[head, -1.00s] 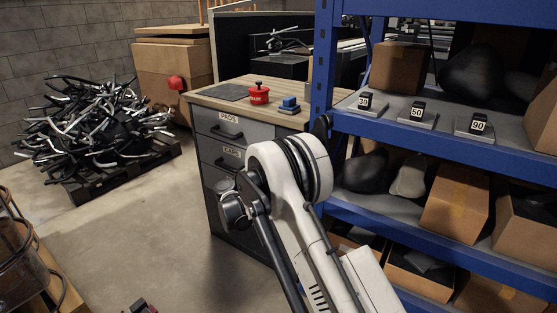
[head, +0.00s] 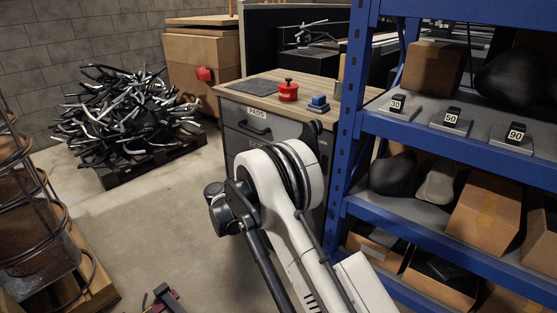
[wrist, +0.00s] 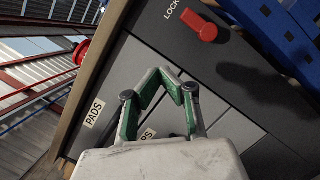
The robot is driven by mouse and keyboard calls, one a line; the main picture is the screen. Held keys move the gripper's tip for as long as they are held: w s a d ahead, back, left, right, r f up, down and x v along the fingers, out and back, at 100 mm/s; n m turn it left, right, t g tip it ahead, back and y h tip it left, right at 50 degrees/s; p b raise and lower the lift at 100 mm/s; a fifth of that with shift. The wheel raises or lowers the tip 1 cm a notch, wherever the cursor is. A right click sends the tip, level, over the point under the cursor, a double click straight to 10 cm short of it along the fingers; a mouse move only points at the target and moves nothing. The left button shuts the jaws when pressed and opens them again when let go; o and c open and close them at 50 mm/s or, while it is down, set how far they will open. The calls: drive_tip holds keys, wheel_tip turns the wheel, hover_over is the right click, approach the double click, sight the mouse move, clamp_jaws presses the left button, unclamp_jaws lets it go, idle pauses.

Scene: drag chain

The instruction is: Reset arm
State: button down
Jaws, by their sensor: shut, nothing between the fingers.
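My gripper (wrist: 172,82) shows in the wrist view with green and dark fingers. Its fingers are shut and hold nothing. It is in front of the grey drawer cabinet (wrist: 225,65), whose label reads PADS (wrist: 94,112). A red lever (wrist: 199,26) beside the word LOCK is near the top. In the head view my white arm stands in front of the cabinet (head: 262,122) and hides part of its drawers. My gripper cannot be made out clearly there.
A blue rack (head: 352,110) with boxes and number tags stands close on the right. A red container (head: 288,91) and a blue block (head: 318,103) sit on the cabinet top. A pile of tubes (head: 125,115) lies on a pallet at left. Open floor (head: 160,210) lies between.

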wheel_tip(320, 180, up, 14)
drive_tip(key=w+d+r+n+t+y, duration=0.1)
drive_tip(key=w+d+n+t+y, duration=0.15)
drive_tip(key=n+t, duration=0.4)
drive_tip(key=s+d+r+n+t+y, duration=0.1)
drive_tip(key=s+r+n+y, duration=0.3)
drive_tip(key=r+n+y, duration=0.6)
drive_tip(key=s+r+n+t+y, duration=0.1)
drive_tip(key=s+r+n+y, duration=0.25)
drive_tip(key=r+n, duration=0.75)
drive_tip(key=s+d+f+n+g, duration=0.55)
drive_tip(key=s+f+n, duration=0.35)
drive_tip(key=s, duration=0.6)
drive_tip(key=s+d+f+n+g, duration=0.5)
drive_tip(key=s+f+n, duration=0.4)
drive_tip(key=s, duration=0.6)
drive_tip(key=s+d+f+n+g, duration=0.5)
drive_tip(key=s+f+n, duration=0.4)
drive_tip(key=s, duration=0.6)
wheel_tip(320, 180, up, 15)
drive_tip(key=d+n+t+p, duration=0.1)
drive_tip(key=p, duration=1.2)
drive_tip(key=shift+w+f+t, duration=0.2)
drive_tip(key=shift+w+t, duration=0.1)
drive_tip(key=shift+w, duration=0.1)
